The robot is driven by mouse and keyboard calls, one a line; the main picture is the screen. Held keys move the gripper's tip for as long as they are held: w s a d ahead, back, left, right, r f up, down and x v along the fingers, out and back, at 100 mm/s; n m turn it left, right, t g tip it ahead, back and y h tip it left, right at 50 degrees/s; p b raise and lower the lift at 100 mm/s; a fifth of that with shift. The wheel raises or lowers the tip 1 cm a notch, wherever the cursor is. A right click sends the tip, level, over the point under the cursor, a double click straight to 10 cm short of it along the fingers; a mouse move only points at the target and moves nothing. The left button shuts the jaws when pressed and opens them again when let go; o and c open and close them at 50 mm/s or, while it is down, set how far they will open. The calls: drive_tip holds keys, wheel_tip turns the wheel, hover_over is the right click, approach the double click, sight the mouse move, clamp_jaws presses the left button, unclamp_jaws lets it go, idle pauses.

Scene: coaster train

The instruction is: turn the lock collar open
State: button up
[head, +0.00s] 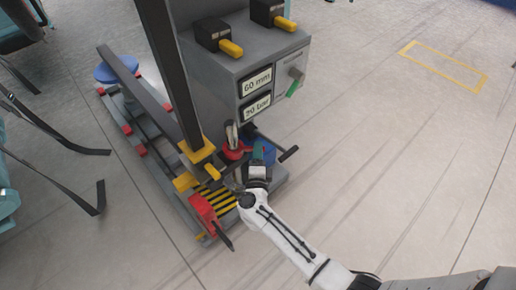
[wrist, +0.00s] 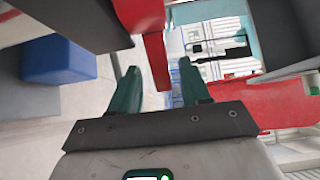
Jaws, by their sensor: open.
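A red ring-like part (head: 234,152), which looks like the lock collar, sits low on the front of the grey machine, with a metal piece standing up from it. My gripper (head: 257,155) is at the end of the white arm, just to the right of this red part. In the wrist view, my gripper (wrist: 160,88) has its two green fingers spread apart.
A dark T-handle (head: 289,153) sticks out at right. A dark post and railed base (head: 150,130) stand left. A blue block (wrist: 58,62) is left of my fingers. Floor is clear at right.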

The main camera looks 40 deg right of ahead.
drive_tip(key=p+v, duration=0.2)
drive_tip(key=v, duration=0.7)
drive_tip(key=shift+c, duration=0.4)
